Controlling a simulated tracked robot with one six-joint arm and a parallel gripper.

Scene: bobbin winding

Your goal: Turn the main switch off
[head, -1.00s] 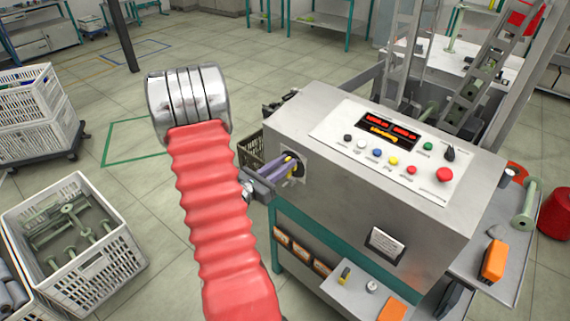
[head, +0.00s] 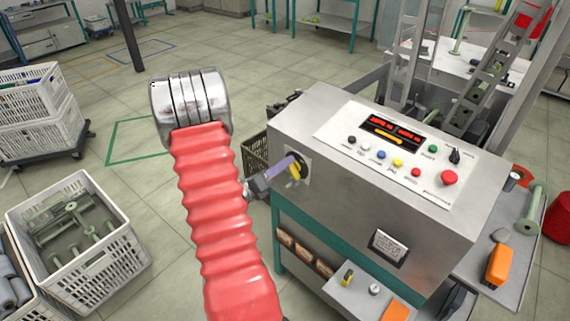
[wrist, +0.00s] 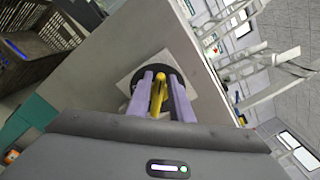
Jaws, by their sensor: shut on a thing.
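The main switch is a yellow handle (head: 294,175) on a black round base with a pale square plate, on the left side face of the grey control cabinet (head: 355,195). In the wrist view the yellow handle (wrist: 158,95) stands between my two lilac fingers, in front of the black disc. My gripper (head: 286,168) is shut on this handle. The fingers hide part of the handle and base, and the exact handle angle is hard to read.
The cabinet top carries a lit display (head: 393,132), several coloured buttons and a red knob (head: 449,178). A small shelf (head: 365,298) juts out below. White crates (head: 88,245) stand on the floor at left. Floor behind my arm is clear.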

